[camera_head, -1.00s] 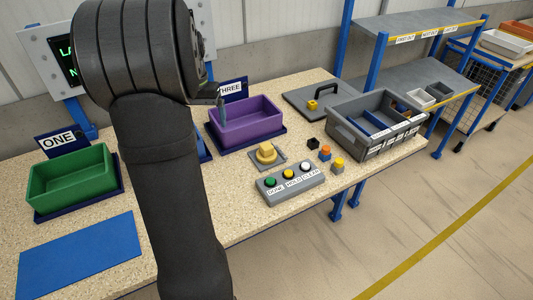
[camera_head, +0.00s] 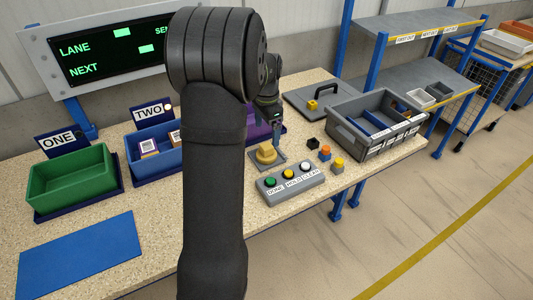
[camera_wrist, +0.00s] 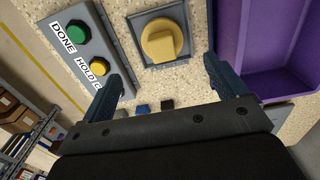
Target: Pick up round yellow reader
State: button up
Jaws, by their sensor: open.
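The round yellow reader (camera_head: 266,154) sits on a square grey plate (camera_head: 277,167) on the speckled table, left of the button panel's back edge. In the wrist view the reader (camera_wrist: 162,40) shows as a yellow disc with a raised bar across it, ahead of and roughly between my fingers. My gripper (camera_head: 259,133) is just behind and above the reader in the head view, apart from it. In the wrist view my gripper (camera_wrist: 168,75) is open, with nothing between its blue fingers.
A button panel (camera_head: 290,180) stands in front of the reader. The purple bin (camera_wrist: 252,45) is close to my right finger in the wrist view. A grey divided tote (camera_head: 350,140) and small coloured blocks (camera_head: 325,153) are to the right. Green and blue bins stand left.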

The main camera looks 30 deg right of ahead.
aim_at(267, 145)
jog(key=f, duration=0.8)
jog(key=shift+w+f, duration=0.1)
jog(key=shift+w, duration=0.1)
jog(key=c, duration=1.1)
jog(key=shift+r, duration=0.7)
notch_tip(267, 145, up, 3)
jog(key=shift+f, duration=0.1)
jog(key=s+d+r, duration=0.1)
jog(key=s+r, duration=0.1)
jog(key=s, duration=0.1)
jog(key=s+d+r, duration=0.2)
jog(key=s, duration=0.2)
jog(key=s+d+r, duration=0.1)
jog(key=s+r, duration=0.2)
jog(key=shift+s+d, duration=0.3)
jog(key=shift+s, duration=0.1)
